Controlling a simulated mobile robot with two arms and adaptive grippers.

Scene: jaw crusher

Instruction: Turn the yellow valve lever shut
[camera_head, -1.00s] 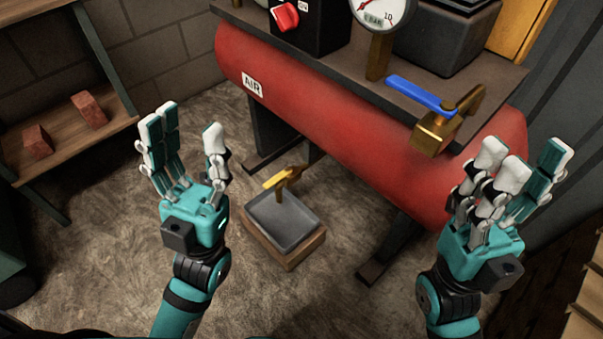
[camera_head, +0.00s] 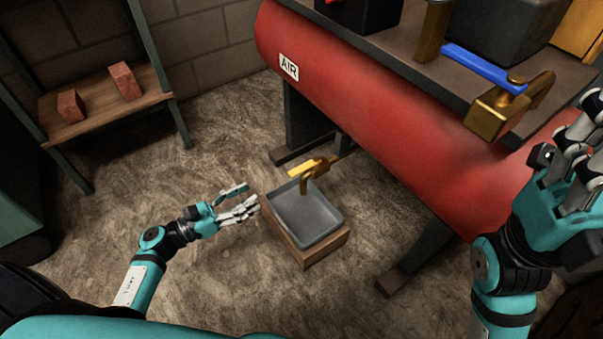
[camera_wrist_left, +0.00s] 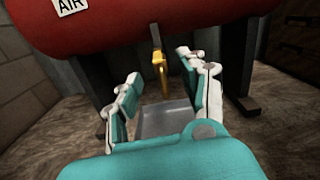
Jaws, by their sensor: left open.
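The yellow valve lever (camera_head: 307,167) sits on a brass valve (camera_head: 315,176) low under the red tank, above a grey tray. In the left wrist view the yellow lever (camera_wrist_left: 159,62) shows beyond my fingers, between them. My left gripper (camera_head: 246,203) is open and empty, left of the tray and short of the lever. It also shows in the left wrist view (camera_wrist_left: 155,95) with fingers spread to both sides. My right gripper (camera_head: 585,150) is at the right edge, partly cut off, near the tank's right end; its fingers' closure is unclear.
The grey tray (camera_head: 324,239) rests on a wooden block (camera_head: 280,236) on the floor. The red tank (camera_head: 380,110) and its dark legs stand behind. A blue lever (camera_head: 484,68) sits on top. A shelf with bricks (camera_head: 125,80) stands at left.

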